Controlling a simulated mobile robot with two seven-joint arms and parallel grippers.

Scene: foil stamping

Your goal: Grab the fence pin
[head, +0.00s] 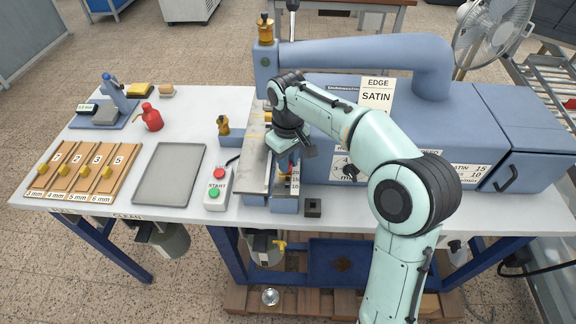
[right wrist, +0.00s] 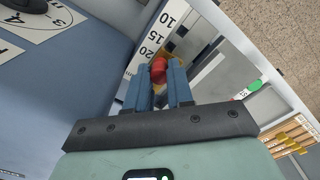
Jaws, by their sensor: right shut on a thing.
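The fence pin shows as a red knob (right wrist: 158,70) between the blue fingers of my right gripper (right wrist: 165,78) in the right wrist view. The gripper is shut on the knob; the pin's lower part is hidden. In the head view my right gripper (head: 287,163) points down at the front of the blue stamping machine (head: 330,115), beside the white scale marked 20, 15, 10 (head: 293,183). The scale also stands just left of the fingers in the right wrist view (right wrist: 155,45). My left gripper is not in view.
The grey machine bed (head: 254,178) lies left of the gripper. The START box (head: 217,185), an empty grey tray (head: 168,172) and wooden gauge boards (head: 85,168) are further left. A small dark block (head: 313,207) sits at the table's front edge.

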